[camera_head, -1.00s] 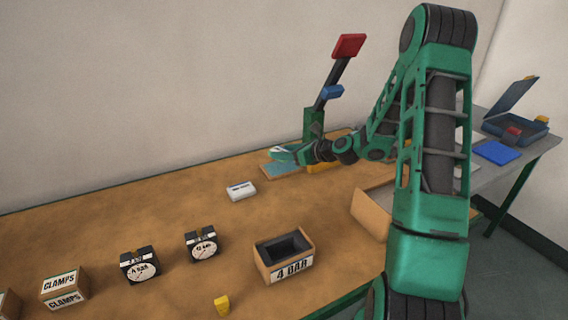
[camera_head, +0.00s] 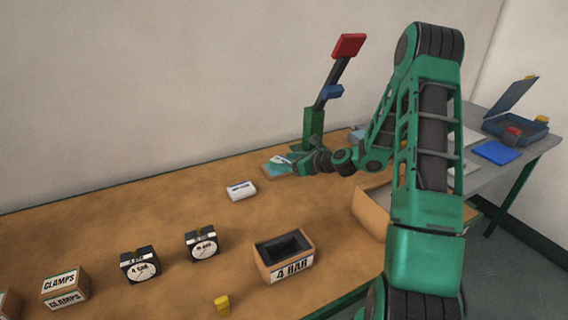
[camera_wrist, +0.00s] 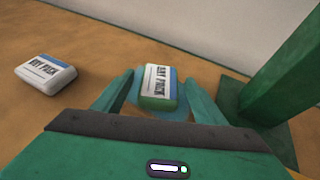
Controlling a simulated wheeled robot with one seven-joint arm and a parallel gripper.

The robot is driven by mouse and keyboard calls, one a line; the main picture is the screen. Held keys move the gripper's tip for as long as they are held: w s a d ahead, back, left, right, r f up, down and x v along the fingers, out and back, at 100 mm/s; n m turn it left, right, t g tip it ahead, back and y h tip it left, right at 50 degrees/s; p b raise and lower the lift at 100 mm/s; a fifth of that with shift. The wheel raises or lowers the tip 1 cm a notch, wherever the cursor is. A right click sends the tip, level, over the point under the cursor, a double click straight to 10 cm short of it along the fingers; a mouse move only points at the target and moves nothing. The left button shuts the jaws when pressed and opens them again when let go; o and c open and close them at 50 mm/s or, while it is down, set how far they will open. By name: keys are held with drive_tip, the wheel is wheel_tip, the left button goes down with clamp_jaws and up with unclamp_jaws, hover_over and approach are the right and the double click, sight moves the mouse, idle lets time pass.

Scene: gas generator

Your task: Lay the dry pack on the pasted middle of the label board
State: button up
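A white and blue dry pack (camera_wrist: 159,82) lies between the fingers of my gripper (camera_wrist: 160,80) in the wrist view. Teal paste (camera_wrist: 183,104) shows around the pack, and the pack appears to rest on it. The fingers stand apart with a gap on each side of the pack, so my gripper is open. In the head view my gripper (camera_head: 293,163) is low over the label board (camera_head: 270,173), and partly hides it. A second dry pack (camera_head: 241,190) lies on the table to the left; it also shows in the wrist view (camera_wrist: 46,74).
A green post (camera_head: 313,125) with a red-ended lever (camera_head: 348,46) stands close behind my gripper. Two gauges (camera_head: 140,265) (camera_head: 202,244), a 4 BAR box (camera_head: 285,262), a clamps box (camera_head: 65,288) and a yellow block (camera_head: 222,305) stand nearer. The left back table is clear.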

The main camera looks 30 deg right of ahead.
drive_tip(key=v, duration=1.2)
drive_tip(key=shift+r, duration=0.1)
drive_tip(key=s+a+n+g, duration=0.1)
drive_tip(key=n, duration=0.1)
drive_tip(key=s+a+n+g, duration=0.1)
drive_tip(key=n, duration=0.1)
drive_tip(key=s+a+n+g, duration=0.1)
drive_tip(key=s+a+n, duration=0.1)
drive_tip(key=shift+f, duration=0.25)
drive_tip(key=s+n+g, duration=0.1)
drive_tip(key=s+n, duration=0.1)
drive_tip(key=s+a+n+g+h, duration=0.1)
drive_tip(key=s+n, duration=0.2)
drive_tip(key=s+n+g, duration=0.1)
drive_tip(key=s+n, duration=0.1)
drive_tip(key=shift+s+a+r+g+h, duration=0.15)
drive_tip(key=shift+s+r+g+h, duration=0.1)
drive_tip(key=shift+s+g+h, duration=0.15)
drive_tip(key=s+r+n+g+h, duration=0.1)
drive_tip(key=s+n, duration=0.3)
drive_tip(key=s, duration=0.4)
drive_tip(key=s+r+n+g+h, duration=0.1)
drive_tip(key=s+r+n, duration=0.3)
drive_tip(key=s, duration=0.5)
drive_tip(key=s+d+r+n+g+h, duration=0.1)
drive_tip(key=s+r+n+g, duration=0.2)
drive_tip(key=s, duration=0.5)
drive_tip(key=shift+s+n+g, duration=0.3)
drive_tip(key=shift+s+n, duration=0.05)
drive_tip(key=shift+n, duration=0.15)
